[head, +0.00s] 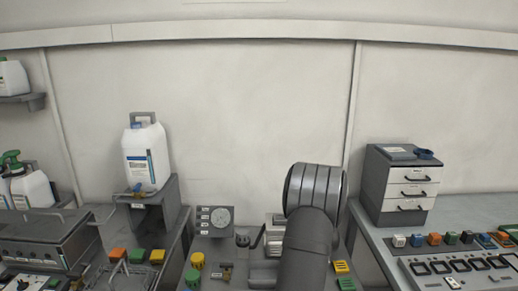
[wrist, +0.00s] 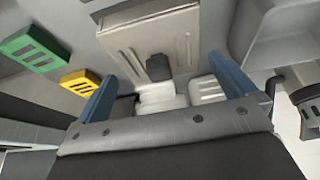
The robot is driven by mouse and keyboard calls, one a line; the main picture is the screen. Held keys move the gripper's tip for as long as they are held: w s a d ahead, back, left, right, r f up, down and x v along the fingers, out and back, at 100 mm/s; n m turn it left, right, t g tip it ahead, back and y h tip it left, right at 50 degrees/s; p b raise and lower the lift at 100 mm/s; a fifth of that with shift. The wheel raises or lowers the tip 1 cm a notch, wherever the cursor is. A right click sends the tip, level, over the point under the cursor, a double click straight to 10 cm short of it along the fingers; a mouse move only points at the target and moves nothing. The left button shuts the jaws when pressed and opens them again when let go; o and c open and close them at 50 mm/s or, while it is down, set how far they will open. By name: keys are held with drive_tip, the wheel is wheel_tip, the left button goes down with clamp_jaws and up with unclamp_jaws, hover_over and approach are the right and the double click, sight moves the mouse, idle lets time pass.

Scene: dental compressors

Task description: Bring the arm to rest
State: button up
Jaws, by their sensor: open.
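My gripper (wrist: 166,92) shows in the wrist view with its two blue fingers spread wide apart. Nothing is between the fingers. Beyond them is a pale grey ribbed housing (wrist: 150,40) with a dark block on it, apart from the fingers as far as I can tell. In the head view my grey arm rises at the centre right and hides part of the bench. My gripper does not show in the head view.
A white jug (head: 147,158) stands on a grey stand at left. A drawer unit (head: 402,185) stands at right, behind a row of coloured blocks. A gauge panel (head: 215,220) and yellow and green knobs sit left of my arm. Yellow (wrist: 80,82) and green (wrist: 34,50) blocks lie left of my fingers.

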drive_tip(key=v, duration=0.9)
drive_tip(key=x, duration=1.2)
drive_tip(key=shift+f, duration=0.1)
drive_tip(key=shift+w+r, duration=0.1)
drive_tip(key=shift+r, duration=0.25)
wheel_tip(320, 180, up, 4)
drive_tip(key=shift+f, duration=0.2)
drive_tip(key=s+d+r, duration=0.7)
drive_tip(key=s+d, duration=0.1)
drive_tip(key=s, duration=0.1)
drive_tip(key=w+a+r+n, duration=0.1)
drive_tip(key=w+a+r, duration=0.1)
drive_tip(key=w+r, duration=0.3)
drive_tip(key=w+a+r+n+y, duration=0.1)
drive_tip(key=w+a+r+n, duration=0.1)
drive_tip(key=w+r, duration=0.3)
drive_tip(key=w+a+r+n, duration=0.1)
drive_tip(key=w+a+r, duration=0.3)
drive_tip(key=w, duration=0.4)
drive_tip(key=shift+w+r+n+g+y, duration=0.3)
drive_tip(key=shift+w+r+n+y, duration=0.1)
drive_tip(key=shift+r, duration=0.3)
drive_tip(key=w+a+f+m+h, duration=0.1)
drive_tip(key=w+a+m, duration=0.2)
drive_tip(key=w+a, duration=0.2)
drive_tip(key=shift+w+a+f+m, duration=0.15)
drive_tip(key=shift+a+f+m, duration=0.25)
drive_tip(key=shift+a, duration=0.7)
